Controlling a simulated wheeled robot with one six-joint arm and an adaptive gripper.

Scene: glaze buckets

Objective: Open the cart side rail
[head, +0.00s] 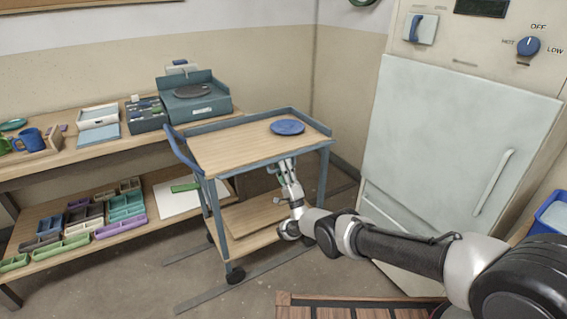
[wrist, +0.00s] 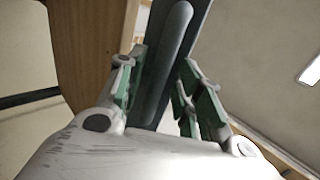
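The cart (head: 245,150) has a wooden top, a blue-grey frame and a blue push handle (head: 183,152) at its left end. Its near side carries a blue-grey rail (head: 235,171) along the top's edge. My gripper (head: 284,166) points up at the middle of this near side, just under the top. In the wrist view, my gripper (wrist: 160,82) has its green-padded fingers apart, on either side of a dark blue-grey bar with a rounded raised strip (wrist: 170,55), apparently the rail. I cannot tell whether the pads touch it. The rail's latch or hinge is not distinguishable.
A blue plate (head: 288,127) lies on the cart's top. A shelf bench (head: 90,160) with trays stands at the left. A large pale cabinet (head: 450,150) with a long handle stands at the right. A slatted wooden mat (head: 350,309) lies on the floor in front.

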